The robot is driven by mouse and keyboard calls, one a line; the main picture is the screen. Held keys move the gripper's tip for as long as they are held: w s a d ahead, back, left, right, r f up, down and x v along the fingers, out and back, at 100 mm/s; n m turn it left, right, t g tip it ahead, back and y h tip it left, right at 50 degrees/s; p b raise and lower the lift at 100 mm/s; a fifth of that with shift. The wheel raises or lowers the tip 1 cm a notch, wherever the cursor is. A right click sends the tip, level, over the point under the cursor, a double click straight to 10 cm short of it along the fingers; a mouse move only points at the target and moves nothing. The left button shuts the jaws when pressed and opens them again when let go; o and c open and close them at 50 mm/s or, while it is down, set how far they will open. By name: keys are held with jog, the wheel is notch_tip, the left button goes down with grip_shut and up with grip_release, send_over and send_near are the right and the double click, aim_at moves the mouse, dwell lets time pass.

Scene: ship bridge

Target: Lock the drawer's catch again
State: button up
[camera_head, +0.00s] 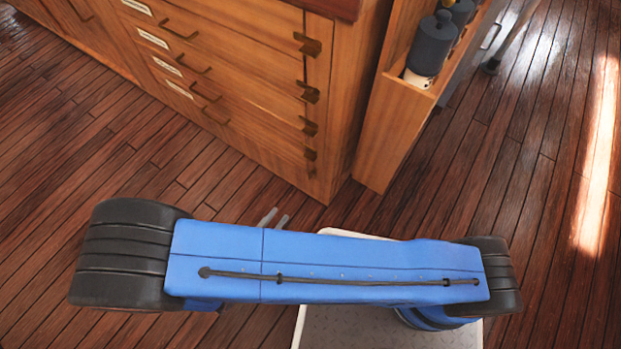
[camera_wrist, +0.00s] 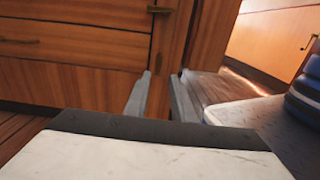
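A wooden cabinet (camera_head: 200,60) holds a stack of drawers at the upper left of the head view. Several brass catches run down its right edge, among them an upper one (camera_head: 308,44) and one below it (camera_head: 309,92). The drawers look closed; which catch is unlocked I cannot tell. My gripper (camera_head: 278,213) is low in front of the cabinet, near its bottom corner. In the wrist view my gripper (camera_wrist: 161,75) has its two grey fingers apart with nothing between them. A brass catch (camera_wrist: 158,10) shows above the fingers, apart from them.
A wooden rack (camera_head: 378,130) with dark cylindrical bottles (camera_head: 430,45) stands right of the cabinet. The wooden floor (camera_head: 540,130) is open to the right. My blue arm crosses the foreground and hides part of the floor.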

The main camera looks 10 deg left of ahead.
aim_at(311, 177)
jog(key=x, duration=1.6)
jog(key=shift+w+d, duration=0.1)
jog(key=shift+w, duration=0.05)
grip_shut()
